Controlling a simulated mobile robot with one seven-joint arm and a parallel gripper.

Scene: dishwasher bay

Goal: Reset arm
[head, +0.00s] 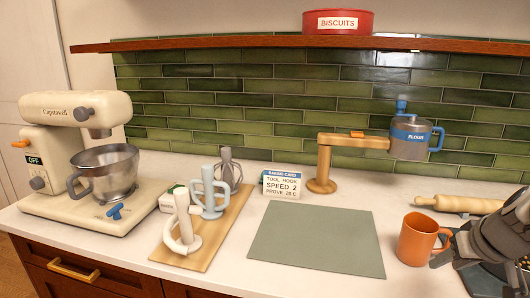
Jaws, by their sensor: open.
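My gripper (447,257) is at the lower right, open, close beside the orange mug (416,240) at its handle side. Whether its fingers touch the handle is not clear. The rest of my arm runs off the right edge. A wooden swing arm (352,141) on a round post stands at the back of the counter, pointing right. A grey canister (408,147) with a blue FLOUR band is at its end, above the counter.
The cream mixer (50,115), reading OFF, stands at left with a metal bowl (105,172). A recipe card (282,185) stands behind a bare green mat (318,240). A rolling pin (455,204) lies right. A biscuit tin (338,22) sits on the shelf.

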